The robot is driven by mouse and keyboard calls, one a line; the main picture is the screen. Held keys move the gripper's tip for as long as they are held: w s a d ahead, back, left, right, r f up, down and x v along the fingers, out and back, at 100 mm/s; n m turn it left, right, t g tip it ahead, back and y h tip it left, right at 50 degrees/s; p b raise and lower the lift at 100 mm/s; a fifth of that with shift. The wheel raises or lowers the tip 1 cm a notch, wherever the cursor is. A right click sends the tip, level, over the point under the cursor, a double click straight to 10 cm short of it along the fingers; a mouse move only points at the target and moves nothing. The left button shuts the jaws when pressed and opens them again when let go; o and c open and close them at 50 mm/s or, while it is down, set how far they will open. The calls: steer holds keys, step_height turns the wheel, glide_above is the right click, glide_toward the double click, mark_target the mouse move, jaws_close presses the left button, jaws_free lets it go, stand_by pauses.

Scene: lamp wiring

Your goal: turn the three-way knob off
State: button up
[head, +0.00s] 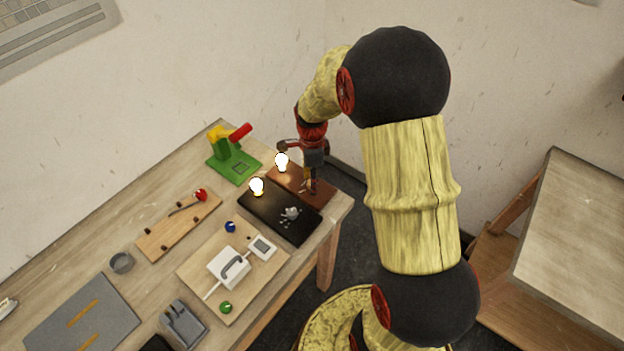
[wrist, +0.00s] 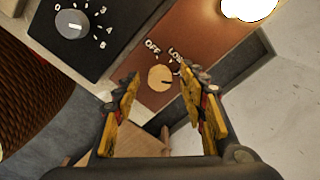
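The three-way knob (wrist: 159,78) is a round tan knob on a reddish-brown board (wrist: 190,25), seen in the wrist view. Printed labels OFF and LOW stand above it; any further label is hidden by the right finger. A dark mark on the knob seems to point right, away from OFF. My gripper (wrist: 160,80) is open, its yellow-and-black fingers on either side of the knob. I cannot tell whether they touch it. In the head view my gripper (head: 309,184) is down over the brown board (head: 325,196), where a bulb (head: 281,161) glows.
A black board (head: 262,209) with a numbered grey dial (wrist: 70,24) and a second lit bulb (head: 256,186) lies next to the brown one. A green stand (head: 234,165) is behind. A wooden board with a white switch (head: 229,268) is nearer. The table edge is close.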

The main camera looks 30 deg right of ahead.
steer(key=shift+c, duration=1.2)
steer(key=c, duration=0.7)
jaws_close()
